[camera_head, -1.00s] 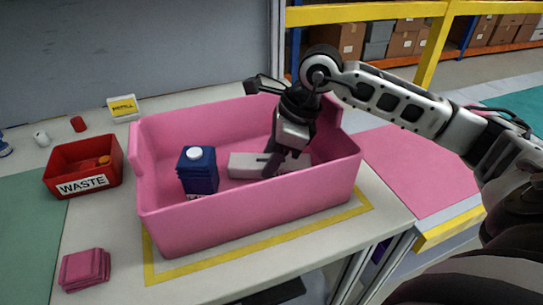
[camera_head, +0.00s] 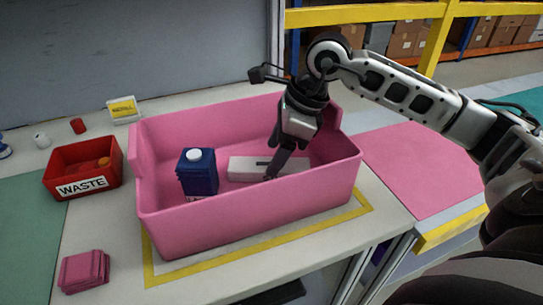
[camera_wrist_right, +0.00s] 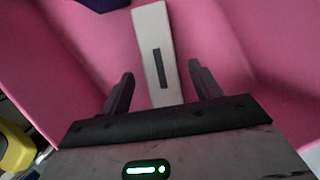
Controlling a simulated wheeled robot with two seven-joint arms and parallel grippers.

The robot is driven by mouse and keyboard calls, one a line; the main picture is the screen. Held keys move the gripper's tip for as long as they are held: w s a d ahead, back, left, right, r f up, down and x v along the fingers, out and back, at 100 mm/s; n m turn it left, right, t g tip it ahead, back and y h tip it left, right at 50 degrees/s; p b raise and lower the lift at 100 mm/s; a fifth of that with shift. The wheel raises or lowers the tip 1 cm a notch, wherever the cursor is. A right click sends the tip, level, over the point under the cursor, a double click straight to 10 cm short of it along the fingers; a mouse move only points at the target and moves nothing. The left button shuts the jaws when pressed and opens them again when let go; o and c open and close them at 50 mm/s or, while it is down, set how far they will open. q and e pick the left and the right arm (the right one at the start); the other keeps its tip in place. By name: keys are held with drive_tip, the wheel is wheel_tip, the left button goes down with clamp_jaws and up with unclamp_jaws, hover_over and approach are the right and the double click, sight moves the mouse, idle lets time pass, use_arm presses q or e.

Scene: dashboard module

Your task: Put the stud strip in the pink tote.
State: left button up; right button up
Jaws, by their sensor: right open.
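The pink tote (camera_head: 250,215) stands on the table inside a yellow taped outline. A white bar with a dark slot, which looks like the stud strip (camera_head: 242,169), lies on the tote floor, right of a blue container. My right gripper (camera_head: 277,162) reaches down into the tote, over the strip's right part. In the right wrist view the strip (camera_wrist_right: 150,40) runs away from between the two spread fingers (camera_wrist_right: 157,88), with a gap on each side. The right gripper is open and holds nothing. My left gripper is not in view.
A blue container with a white cap (camera_head: 198,174) stands in the tote's left part. A red waste bin (camera_head: 82,168) and folded pink cloths (camera_head: 84,271) lie left of the tote. A small yellow-and-white sign (camera_head: 124,109) stands behind.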

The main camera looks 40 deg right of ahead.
drive_tip(key=v, duration=0.9)
drive_tip(key=shift+r, duration=0.25)
